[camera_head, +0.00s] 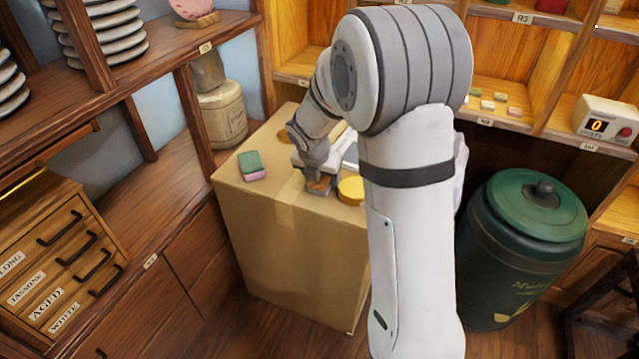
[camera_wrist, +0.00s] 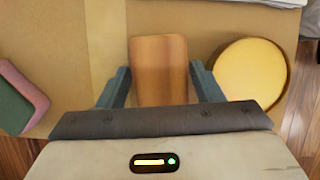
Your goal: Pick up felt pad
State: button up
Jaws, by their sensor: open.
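A brown, wood-toned block with rounded corners (camera_wrist: 160,75) lies on the cardboard box (camera_wrist: 60,30). Its underside is hidden, so I cannot tell whether it is the felt pad. My gripper (camera_wrist: 160,72) is open, with one finger on each side of the block and a small gap at each side. In the head view my gripper (camera_head: 318,178) is low over the box top, by the same block (camera_head: 319,187). A green and pink two-layer block (camera_head: 251,166) lies apart to the left; it shows at the left edge of the wrist view (camera_wrist: 20,98).
A round yellow disc (camera_head: 351,189) lies close to the right of my gripper; it shows in the wrist view too (camera_wrist: 250,75). A white object (camera_head: 350,150) lies behind, partly hidden by my arm. A green lidded bin (camera_head: 525,250) stands to the right.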

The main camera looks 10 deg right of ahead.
jog(key=shift+r, duration=0.1)
jog(key=c, duration=0.7)
notch_tip(320, 180, up, 10)
jog(key=p, duration=0.4)
jog(key=shift+c, duration=0.2)
jog(key=o, duration=0.3)
jog(key=shift+c, duration=1)
